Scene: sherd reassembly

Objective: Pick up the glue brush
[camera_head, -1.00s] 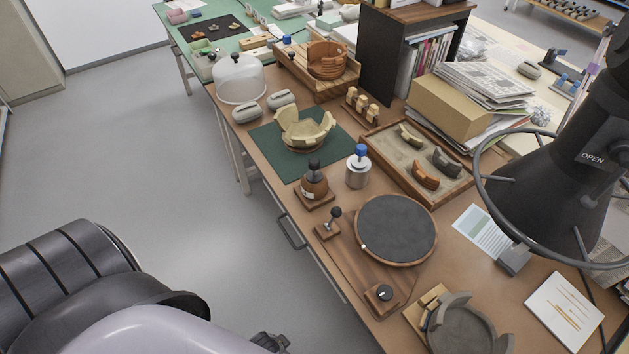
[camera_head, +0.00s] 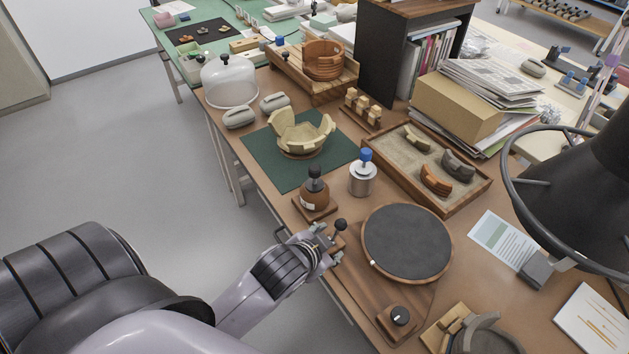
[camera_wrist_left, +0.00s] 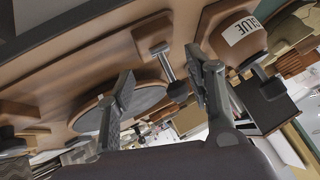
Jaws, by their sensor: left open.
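The brown glue pot (camera_head: 314,194) stands on a small wooden base. A black-knobbed handle (camera_head: 315,171), which looks like the glue brush's, rises from its top; any bristles are hidden. In the left wrist view the pot (camera_wrist_left: 233,36) is upside down, labelled GLUE, with its black handle (camera_wrist_left: 266,98) right of the fingers. My left gripper (camera_head: 327,243) is open and empty, at the bench's near edge, just below the pot in the picture. It is beside a small wooden block with a black-knobbed rod (camera_head: 340,226). That knob (camera_wrist_left: 177,90) appears between the fingers (camera_wrist_left: 158,64); contact cannot be told.
A dark-topped turntable (camera_head: 408,243) lies right of the gripper. A metal can with a blue knob (camera_head: 362,180) stands beside the pot. A green mat (camera_head: 268,168) holds a partly assembled bowl. A sherd tray (camera_head: 480,192) and lamp (camera_head: 585,185) are to the right.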

